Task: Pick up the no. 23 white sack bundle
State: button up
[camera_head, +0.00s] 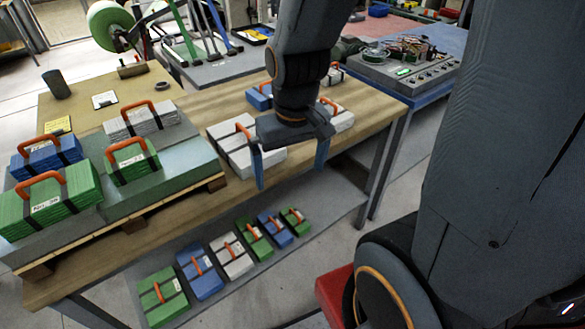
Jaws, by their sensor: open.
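Several white sack bundles with orange handles and dark straps are in view. One white bundle (228,152) lies on the wooden table just left of my gripper, partly hidden by it. Another white bundle (342,120) lies behind and right of my gripper, also partly covered. A third white bundle (140,119) sits on the stack at left, and a further white bundle (236,264) is on the lower shelf. The labels are too small to read, so I cannot tell which is no. 23. My gripper (289,180) is open, fingers pointing down near the table's front edge, with nothing visible between them.
A blue bundle (258,97) lies behind my gripper. The lower shelf (325,215) holds a row of bundles. A grey control box (405,75) stands beyond the table (190,200).

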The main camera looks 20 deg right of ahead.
aim_at(335, 75)
jog(key=z, duration=0.35)
jog(key=k, duration=0.5)
jog(key=z, duration=1.4)
jog(key=i, duration=1.75)
jog(key=u, duration=1.05)
jog(key=i, duration=0.5)
jog(key=u, duration=0.4)
